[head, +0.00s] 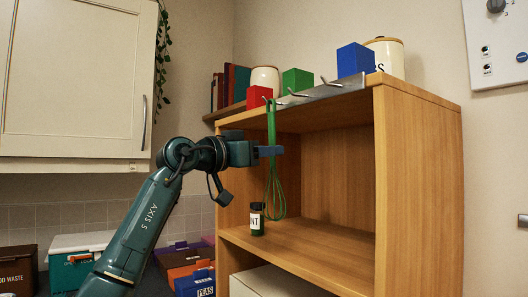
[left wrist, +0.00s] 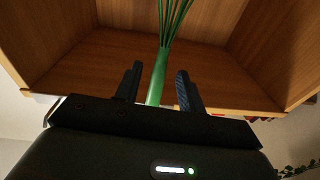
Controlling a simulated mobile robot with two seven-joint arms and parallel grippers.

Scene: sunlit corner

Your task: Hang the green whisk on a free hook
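The green whisk (head: 271,122) hangs upright, wires down, its handle top at the left end of the metal hook rail (head: 345,86) on the shelf's front top edge. The leftmost hook is mostly hidden by the handle. Two other hooks, the middle hook (head: 297,93) and the right hook (head: 330,82), are bare. My left gripper (head: 270,151) is at the lower handle. In the left wrist view its fingers (left wrist: 158,88) stand apart on either side of the green handle (left wrist: 157,78), with a gap on each side. My right gripper is not in view.
The wooden shelf (head: 418,180) has an open compartment holding a dark jar (head: 257,219) below the whisk. A red box (head: 258,97), green box (head: 297,80), blue box (head: 354,60) and canisters stand on top. A wall cabinet (head: 80,80) is at left.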

